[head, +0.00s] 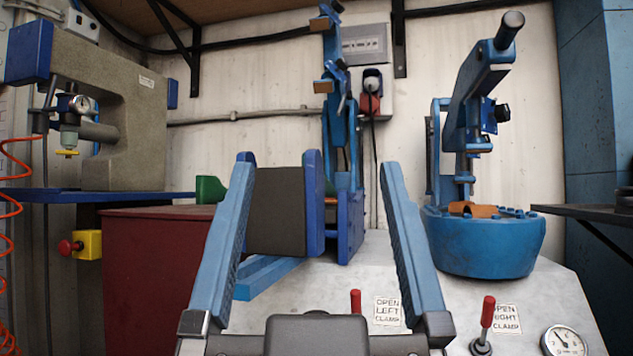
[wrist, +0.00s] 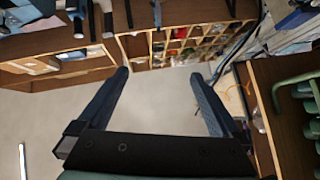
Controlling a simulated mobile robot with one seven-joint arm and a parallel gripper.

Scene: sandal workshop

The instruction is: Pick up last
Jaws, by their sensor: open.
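My gripper (head: 317,165) is open in the head view, its two blue fingers pointing up and wide apart with nothing held between them. The wrist view also shows the gripper (wrist: 160,75) open and empty above bare grey floor. I cannot make out a last for certain in either view. Green shapes (wrist: 298,95) lie on a brown surface at the right edge of the wrist view, clear of the fingers; I cannot tell what they are. A green piece (head: 210,190) shows behind the left finger in the head view, partly hidden.
A machine with a grey top panel (head: 375,248) and blue clamps stands ahead, with a round blue press base (head: 485,243) on its right. A beige press (head: 125,120) and red cabinet (head: 150,270) stand left. A cubbyhole shelf (wrist: 185,45) lies beyond clear floor (wrist: 160,110).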

